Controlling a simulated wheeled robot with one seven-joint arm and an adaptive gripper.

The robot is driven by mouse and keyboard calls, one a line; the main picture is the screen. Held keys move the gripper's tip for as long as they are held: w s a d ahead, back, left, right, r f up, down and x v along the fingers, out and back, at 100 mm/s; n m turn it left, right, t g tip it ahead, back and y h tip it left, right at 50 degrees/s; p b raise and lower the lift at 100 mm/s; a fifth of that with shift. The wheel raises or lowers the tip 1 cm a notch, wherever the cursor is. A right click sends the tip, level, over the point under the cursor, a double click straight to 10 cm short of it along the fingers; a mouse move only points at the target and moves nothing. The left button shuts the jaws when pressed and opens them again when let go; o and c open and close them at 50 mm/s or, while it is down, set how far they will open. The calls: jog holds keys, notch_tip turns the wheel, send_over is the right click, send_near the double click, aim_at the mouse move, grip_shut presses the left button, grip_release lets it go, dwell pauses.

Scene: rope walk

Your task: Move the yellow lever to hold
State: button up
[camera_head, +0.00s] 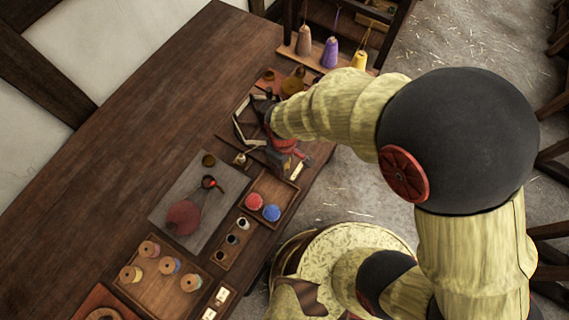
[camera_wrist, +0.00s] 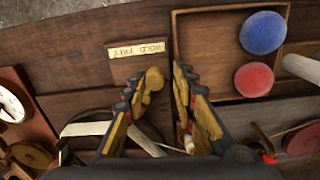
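The yellow lever's rounded knob (camera_wrist: 153,78) shows in the wrist view between my fingers, closer to the left fingertip. Whether it touches that finger I cannot tell. A small cream label (camera_wrist: 137,50) with upside-down lettering, which seems to include "HOLD", lies just beyond the knob; it also shows in the head view (camera_head: 298,171). My gripper (camera_wrist: 160,88) is open, its two fingers on either side of the knob. In the head view my gripper (camera_head: 279,158) is low over the bench's right edge, and my arm and gripper hide the lever.
A wooden tray (camera_wrist: 213,90) with a blue ball (camera_wrist: 263,32) and a red ball (camera_wrist: 254,80) stands close to the right finger. A grey mat (camera_head: 168,208) with a reddish disc lies further left. Yarn cones (camera_head: 330,53) stand at the back. The bench's left side is bare.

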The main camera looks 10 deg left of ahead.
jog(key=shift+w+d, duration=0.15)
jog(key=shift+d, duration=0.05)
notch_tip(320, 180, up, 7)
jog(key=p, duration=0.6)
dwell(0.8)
jog(key=s+d+r+m+t+b, duration=0.1)
jog(key=d+r+m, duration=0.5)
jog(key=d+r, duration=0.6)
jog(key=s+d+r+m+t+b, duration=0.2)
jog(key=d+r+m+t, duration=0.2)
jog(key=d+r, duration=0.8)
jog(key=shift+d+r+m+t, duration=0.35)
jog(key=shift+r+m, duration=0.95)
jog(key=shift+r, duration=0.8)
jog(key=shift+o, duration=0.2)
